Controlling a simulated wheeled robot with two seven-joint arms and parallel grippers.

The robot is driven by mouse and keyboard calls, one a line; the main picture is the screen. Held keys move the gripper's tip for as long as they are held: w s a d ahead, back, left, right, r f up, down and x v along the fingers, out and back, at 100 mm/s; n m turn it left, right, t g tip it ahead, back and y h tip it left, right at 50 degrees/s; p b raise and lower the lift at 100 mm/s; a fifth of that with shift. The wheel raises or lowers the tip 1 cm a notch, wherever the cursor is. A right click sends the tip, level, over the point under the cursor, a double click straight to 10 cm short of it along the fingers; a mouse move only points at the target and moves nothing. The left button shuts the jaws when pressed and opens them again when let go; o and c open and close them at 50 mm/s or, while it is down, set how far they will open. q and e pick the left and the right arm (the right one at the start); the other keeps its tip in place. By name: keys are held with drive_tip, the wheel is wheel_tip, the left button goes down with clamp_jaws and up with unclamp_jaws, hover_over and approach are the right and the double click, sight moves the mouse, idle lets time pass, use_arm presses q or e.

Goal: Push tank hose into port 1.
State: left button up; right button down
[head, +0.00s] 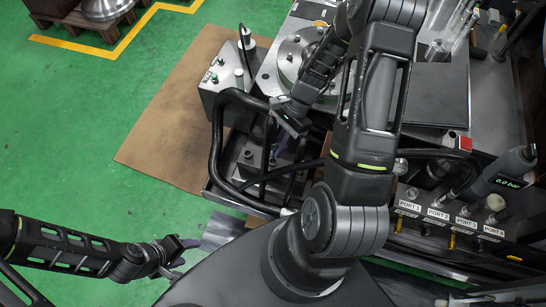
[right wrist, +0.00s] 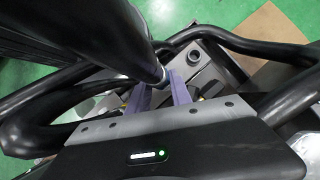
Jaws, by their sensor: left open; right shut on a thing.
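My right gripper (head: 279,144) is over the open metal frame beside the grey control box. In the right wrist view, its purple fingers (right wrist: 160,94) are shut on a black hose (right wrist: 112,36) near a pale ring at its end. No label on this hose is readable, so I cannot confirm it is the tank hose. Port 1 (head: 409,206) is the leftmost labelled port on the block at the lower right of the head view, well apart from my right gripper. My left gripper (head: 184,254) is open and empty at the lower left, over the floor.
Thick black hoses (head: 217,140) loop around the frame. The grey control box (head: 225,83) stands beside a round metal flange (head: 297,57). Green floor is clear at left.

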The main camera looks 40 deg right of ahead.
drive_tip(key=w+a+r+n+g, duration=0.1)
drive_tip(key=w+a+r+n, duration=0.2)
drive_tip(key=r, duration=0.6)
drive_tip(key=w+a+r+n+g+h, duration=0.1)
drive_tip(key=w+a+r+n+g, duration=0.1)
drive_tip(key=w+a+r, duration=0.5)
drive_tip(key=shift+w+a+r+n, duration=0.15)
drive_tip(key=shift+w+r+n, duration=0.55)
drive_tip(key=shift+r+n, duration=0.15)
use_arm(q)
drive_tip(key=shift+c, duration=0.4)
